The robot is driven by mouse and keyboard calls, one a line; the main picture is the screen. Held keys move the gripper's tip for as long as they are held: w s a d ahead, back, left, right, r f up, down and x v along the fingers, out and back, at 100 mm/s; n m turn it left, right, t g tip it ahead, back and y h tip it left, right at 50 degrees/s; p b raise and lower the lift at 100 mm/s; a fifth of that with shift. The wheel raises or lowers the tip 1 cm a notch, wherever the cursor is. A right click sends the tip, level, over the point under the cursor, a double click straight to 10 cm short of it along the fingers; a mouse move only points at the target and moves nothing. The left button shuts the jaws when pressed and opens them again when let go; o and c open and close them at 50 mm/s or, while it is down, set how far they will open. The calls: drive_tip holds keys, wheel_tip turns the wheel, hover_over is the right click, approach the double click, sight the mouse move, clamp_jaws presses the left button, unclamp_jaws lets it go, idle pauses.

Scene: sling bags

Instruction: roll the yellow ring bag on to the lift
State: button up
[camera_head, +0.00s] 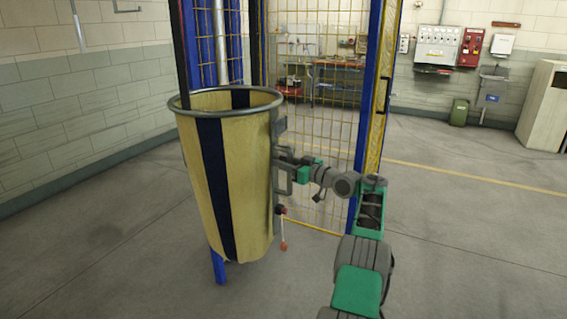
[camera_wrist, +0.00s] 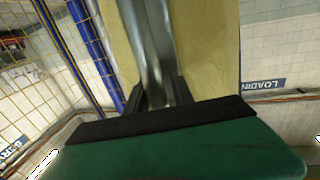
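The yellow ring bag (camera_head: 257,175) is a tall yellow sling with dark vertical stripes, open under a round grey metal ring. It hangs upright, left of centre in the head view, its lower end seemingly above the floor. A grey bracket with a handle (camera_head: 283,183) is on its right side. My gripper (camera_head: 281,163) is at that handle. In the wrist view its dark fingers (camera_wrist: 158,98) appear closed about a grey metal bar (camera_wrist: 150,45), with yellow cloth behind. The contact itself is partly hidden. A blue-framed cage with yellow mesh (camera_head: 310,200), perhaps the lift, stands behind the bag.
A blue post foot (camera_head: 219,268) shows below the bag. The mesh panel's blue edge post (camera_head: 372,110) stands close behind my arm. A green bin (camera_head: 459,112) and a pale cabinet (camera_head: 546,105) are far right. Grey floor (camera_head: 460,220) on the right is clear.

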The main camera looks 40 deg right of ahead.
drive_tip(key=b+v, duration=0.1)
drive_tip(key=v, duration=0.6)
drive_tip(key=shift+s+b, duration=0.3)
drive_tip(key=shift+s, duration=0.1)
